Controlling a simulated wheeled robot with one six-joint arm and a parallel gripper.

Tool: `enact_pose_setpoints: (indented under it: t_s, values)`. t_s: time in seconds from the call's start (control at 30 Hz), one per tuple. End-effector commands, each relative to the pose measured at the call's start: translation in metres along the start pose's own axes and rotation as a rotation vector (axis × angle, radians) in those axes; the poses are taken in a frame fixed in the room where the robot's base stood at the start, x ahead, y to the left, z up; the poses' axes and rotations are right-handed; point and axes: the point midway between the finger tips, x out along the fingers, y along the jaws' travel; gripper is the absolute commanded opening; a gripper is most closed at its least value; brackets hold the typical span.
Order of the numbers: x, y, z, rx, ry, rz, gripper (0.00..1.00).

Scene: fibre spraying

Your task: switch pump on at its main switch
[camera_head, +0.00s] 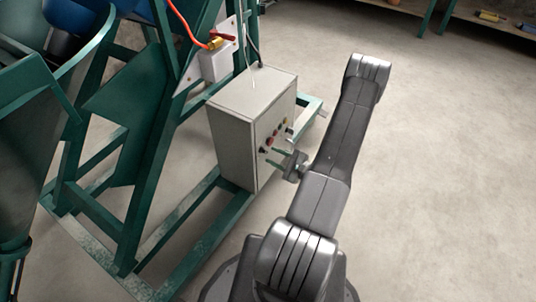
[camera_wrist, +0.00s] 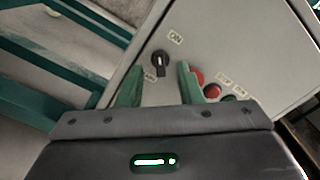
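The pump's control box (camera_head: 233,140) is a light grey cabinet on the green frame, with its control panel facing right. In the wrist view the main switch (camera_wrist: 160,63) is a black rotary knob with a pale mark, with an "ON" label (camera_wrist: 176,38) above it and another label below. My gripper (camera_wrist: 160,80) is open, its two green fingers pointing at the panel on either side of and just below the knob. Nothing is between the fingertips but the knob's lower part; contact cannot be told. In the head view my gripper (camera_head: 274,156) is close to the panel.
A red button (camera_wrist: 196,77) sits right beside the right finger, with more buttons (camera_wrist: 212,91) farther right. Green frame beams (camera_head: 190,232) run under and beside the box. An orange hose (camera_head: 186,25) hangs above it.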

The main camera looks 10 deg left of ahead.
Motion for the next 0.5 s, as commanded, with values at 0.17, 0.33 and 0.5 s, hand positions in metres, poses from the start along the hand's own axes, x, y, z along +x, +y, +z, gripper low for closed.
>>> enact_pose_setpoints:
  t_s: [0.17, 0.33, 0.5]
  values:
    - [0.024, 0.001, 0.000, -0.002, -0.001, 0.002, 0.33]
    - [0.033, 0.000, 0.000, -0.001, 0.001, 0.001, 0.33]
    - [0.034, 0.000, 0.000, -0.001, 0.001, 0.000, 0.33]
